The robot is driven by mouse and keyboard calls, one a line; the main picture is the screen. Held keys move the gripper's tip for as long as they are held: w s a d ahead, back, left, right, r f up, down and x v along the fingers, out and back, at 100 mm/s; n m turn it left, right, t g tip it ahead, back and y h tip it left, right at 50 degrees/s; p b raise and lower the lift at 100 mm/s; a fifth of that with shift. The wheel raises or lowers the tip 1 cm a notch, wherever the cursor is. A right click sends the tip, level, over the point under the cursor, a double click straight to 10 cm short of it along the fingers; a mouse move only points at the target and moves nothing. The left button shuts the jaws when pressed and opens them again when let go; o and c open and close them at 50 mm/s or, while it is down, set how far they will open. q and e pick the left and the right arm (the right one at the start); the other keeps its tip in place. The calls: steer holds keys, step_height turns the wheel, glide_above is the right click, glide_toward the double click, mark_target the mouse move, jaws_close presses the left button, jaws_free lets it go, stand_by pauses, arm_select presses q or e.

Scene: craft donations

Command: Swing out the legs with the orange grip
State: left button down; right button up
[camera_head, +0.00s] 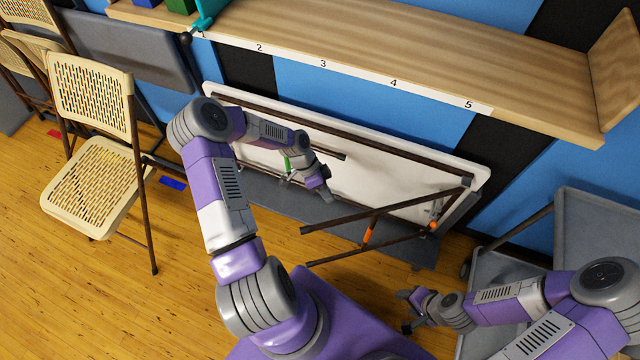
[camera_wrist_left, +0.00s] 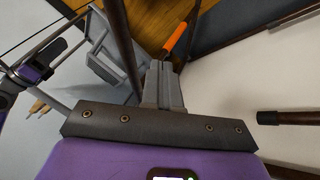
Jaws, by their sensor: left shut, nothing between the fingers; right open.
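A folding table (camera_head: 400,207) with a white underside stands on its long edge against the wall. The brown legs with the orange grip (camera_head: 368,234) are at its right end and stick out from the underside toward me; the grip also shows in the left wrist view (camera_wrist_left: 176,42). The other leg pair, with a green grip (camera_head: 287,164), lies along the underside at left. My left gripper (camera_head: 327,194) is shut and empty, in front of the underside and left of the orange-grip legs; its fingers (camera_wrist_left: 163,84) touch each other. My right gripper (camera_head: 406,311) is open and empty, low at right.
A wooden shelf (camera_head: 360,55) numbered along its edge hangs above the table. A grey cart (camera_head: 590,230) stands at right, near my right arm. A beige folding chair (camera_head: 95,180) stands at left. Wooden floor is clear at lower left.

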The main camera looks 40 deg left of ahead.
arm_select(q)
steer(key=shift+s+d+f+b, duration=0.1)
steer(key=shift+s+d+f, duration=0.25)
steer(key=shift+d, duration=0.25)
steer(key=shift+s+d+f+b, duration=0.15)
steer(key=shift+s+d+f, duration=0.05)
steer(key=shift+s+d, duration=0.4)
steer(key=shift+s+d+f+b, duration=0.1)
steer(key=shift+s+d+f, duration=0.2)
steer(key=shift+d, duration=0.35)
